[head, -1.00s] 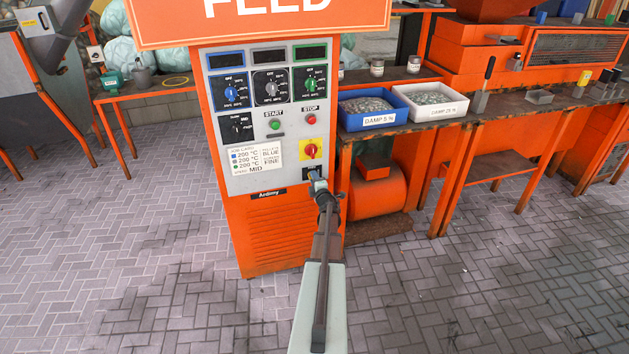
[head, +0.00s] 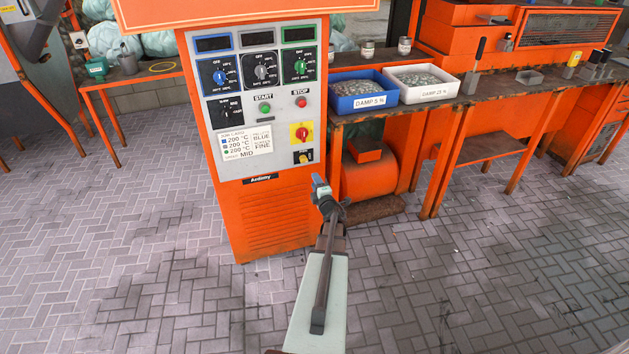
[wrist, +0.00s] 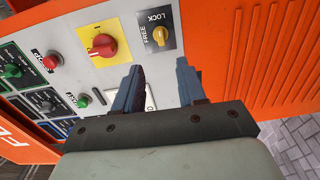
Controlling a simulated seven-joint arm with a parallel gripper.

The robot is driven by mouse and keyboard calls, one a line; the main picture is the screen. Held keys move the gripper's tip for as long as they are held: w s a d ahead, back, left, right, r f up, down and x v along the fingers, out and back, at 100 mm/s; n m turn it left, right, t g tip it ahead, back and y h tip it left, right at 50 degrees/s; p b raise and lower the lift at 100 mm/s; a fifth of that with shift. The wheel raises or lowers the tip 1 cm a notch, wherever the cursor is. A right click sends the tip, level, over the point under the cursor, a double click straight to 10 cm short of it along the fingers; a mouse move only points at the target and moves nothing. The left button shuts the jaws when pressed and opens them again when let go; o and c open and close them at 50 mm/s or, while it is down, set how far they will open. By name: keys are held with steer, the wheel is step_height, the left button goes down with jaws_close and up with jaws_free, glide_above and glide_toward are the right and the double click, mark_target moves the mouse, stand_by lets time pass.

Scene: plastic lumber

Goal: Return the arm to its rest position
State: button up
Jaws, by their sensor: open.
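My gripper (wrist: 160,85) is open in the wrist view. Its two blue-grey fingers stand apart with nothing between them, in front of the control panel. In the head view my gripper (head: 319,183) is at the end of my arm, just below the panel's lower right corner. It appears apart from the orange cabinet (head: 280,215). In the wrist view a yellow knob (wrist: 160,36) on a plate marked FREE and LOCK lies beyond the fingers. That knob also shows in the head view (head: 303,157), uncovered.
A red switch on a yellow plate (head: 301,133) sits above the knob. The workbench (head: 470,105) on the right holds a blue bin (head: 362,101) and a white bin (head: 424,93) of pellets. Open paved floor (head: 430,280) lies around my arm.

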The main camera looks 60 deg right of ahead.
stand_by(0.7)
steer(key=s+d+f+m+g+y, duration=0.1)
steer(key=s+f+m+g, duration=0.85)
steer(key=m, duration=0.25)
steer(key=s+a+f+m+g+y, duration=0.4)
steer(key=s+a+f+m+y, duration=0.15)
steer(key=s+a+f, duration=0.35)
steer(key=w+a+f+g+y, duration=0.1)
steer(key=w+a+f+y, duration=0.15)
steer(key=a, duration=1.15)
steer(key=w+a+f+g+y, duration=0.1)
steer(key=w+a+y, duration=0.25)
steer(key=a, duration=1.05)
steer(key=w+a+f+g+y, duration=0.1)
steer(key=w+a+y, duration=0.15)
steer(key=a, duration=1.15)
steer(key=s+a+f+n+g+h, duration=0.1)
steer(key=a+n, duration=0.3)
steer(key=a, duration=0.7)
steer(key=s+a+f+n+g+h, duration=0.1)
steer(key=s+a+n+g, duration=0.1)
steer(key=a, duration=0.9)
steer(key=shift+s+f+n, duration=0.35)
steer(key=shift+s+n, duration=0.35)
steer(key=shift+n, duration=0.65)
